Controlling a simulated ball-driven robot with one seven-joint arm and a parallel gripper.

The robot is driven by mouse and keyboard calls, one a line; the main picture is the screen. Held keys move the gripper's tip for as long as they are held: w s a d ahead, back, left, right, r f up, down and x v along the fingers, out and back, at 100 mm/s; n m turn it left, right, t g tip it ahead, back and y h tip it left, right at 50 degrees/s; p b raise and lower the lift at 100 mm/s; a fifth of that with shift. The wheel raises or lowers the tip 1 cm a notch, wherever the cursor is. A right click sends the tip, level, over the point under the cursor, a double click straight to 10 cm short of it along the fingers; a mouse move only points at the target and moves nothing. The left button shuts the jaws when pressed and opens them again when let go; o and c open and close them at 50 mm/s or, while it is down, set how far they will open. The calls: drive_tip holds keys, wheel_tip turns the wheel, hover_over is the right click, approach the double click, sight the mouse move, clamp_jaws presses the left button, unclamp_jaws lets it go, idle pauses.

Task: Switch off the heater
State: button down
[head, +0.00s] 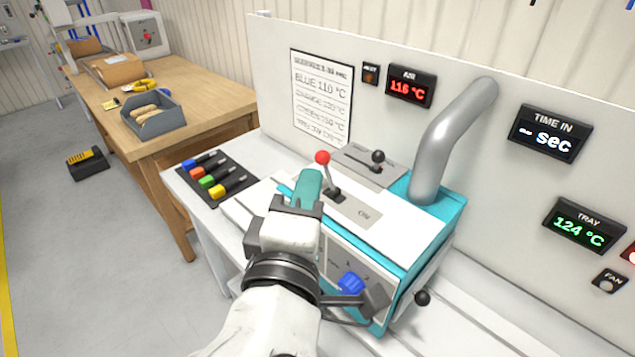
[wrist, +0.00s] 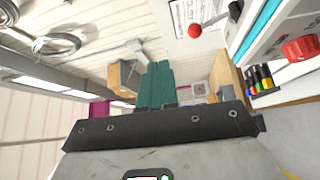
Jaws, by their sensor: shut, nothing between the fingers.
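The heater is a white and teal box (head: 437,225) on the bench, with a grey pipe (head: 447,135) rising from it. A red-balled lever (head: 323,158) and a black-balled lever (head: 378,157) stand on its top. A blue knob (head: 350,283) is on its front. My gripper (head: 309,178) is shut and empty, its teal fingers just left of the red-balled lever in the head view; contact cannot be told. In the wrist view the fingers (wrist: 155,75) point away from the heater, with the red ball (wrist: 195,31) and a red knob (wrist: 300,48) at the right.
The panel behind has displays for air (head: 410,87) at 116 °C and tray (head: 584,233) at 124 °C; the time display (head: 549,134) shows dashes. A wooden table (head: 190,88) stands behind left.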

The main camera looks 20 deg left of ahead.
drive_tip(key=shift+s+d+r, duration=0.1)
drive_tip(key=shift+s+r, duration=0.15)
drive_tip(key=shift+s, duration=0.35)
drive_tip(key=shift+s+d+r, duration=0.1)
drive_tip(key=shift+s+r, duration=0.2)
drive_tip(key=shift+s, duration=0.35)
drive_tip(key=shift+s+r, duration=0.25)
drive_tip(key=shift+s, duration=0.35)
